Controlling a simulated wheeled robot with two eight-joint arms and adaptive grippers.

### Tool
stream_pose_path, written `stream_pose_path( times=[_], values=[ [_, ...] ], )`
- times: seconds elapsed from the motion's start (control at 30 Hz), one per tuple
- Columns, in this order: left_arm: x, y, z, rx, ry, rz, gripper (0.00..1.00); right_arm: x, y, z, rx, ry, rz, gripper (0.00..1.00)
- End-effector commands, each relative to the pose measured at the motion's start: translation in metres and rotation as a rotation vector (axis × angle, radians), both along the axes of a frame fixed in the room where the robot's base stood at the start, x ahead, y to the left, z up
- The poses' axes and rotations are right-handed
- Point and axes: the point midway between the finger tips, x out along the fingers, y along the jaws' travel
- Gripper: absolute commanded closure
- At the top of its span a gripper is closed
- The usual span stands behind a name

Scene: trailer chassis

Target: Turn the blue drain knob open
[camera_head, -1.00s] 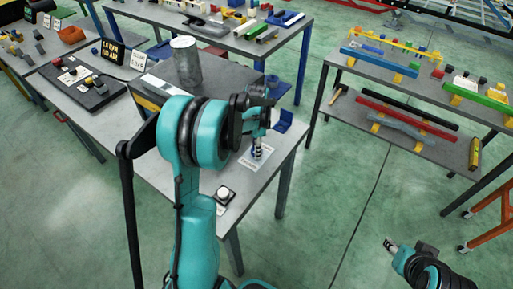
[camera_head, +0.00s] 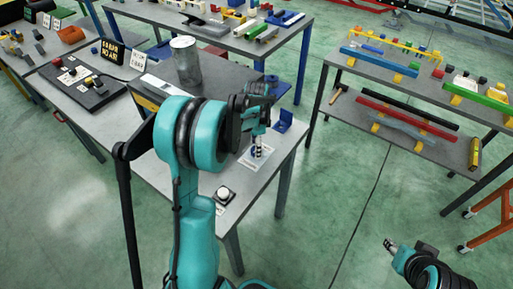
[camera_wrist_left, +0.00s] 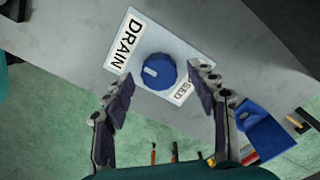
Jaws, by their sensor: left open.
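The blue drain knob (camera_wrist_left: 157,71) is a round dial with a pale pointer mark. It sits on a white plate (camera_wrist_left: 190,58) labelled DRAIN, with a second label partly hidden by a finger. My left gripper (camera_wrist_left: 165,76) is open, its two fingers on either side of the knob in the wrist view; contact cannot be told. In the head view my left gripper (camera_head: 259,148) points down over the plate (camera_head: 247,161) and mostly hides the knob. My right gripper (camera_head: 390,245) hangs over the floor at lower right; its finger opening is too small to tell.
A blue bracket (camera_wrist_left: 262,132) stands near the plate at the table edge. A white push button (camera_head: 223,193) is at the table's front. A parts rack (camera_head: 400,125) stands right.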

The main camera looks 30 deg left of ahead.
Motion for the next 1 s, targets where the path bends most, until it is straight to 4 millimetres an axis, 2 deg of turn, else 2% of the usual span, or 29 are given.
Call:
stream_pose_path(
  times=[0.3,0.5,0.67,1.0],
  values=[
    [0.000,0.000,0.068,0.000,0.000,0.000,0.42,0.000,0.000,0.000,0.000,0.000,0.000,0.60],
    [0.000,0.000,0.099,0.000,0.000,0.000,0.42,0.000,0.000,0.000,0.000,0.000,0.000,0.60],
    [0.000,0.000,0.109,0.000,0.000,-0.001,0.42,0.000,0.000,0.000,0.000,0.000,0.000,0.60],
    [0.000,0.000,0.109,0.000,0.000,0.000,0.42,0.000,0.000,0.000,0.000,0.000,0.000,0.60]
  ],
)
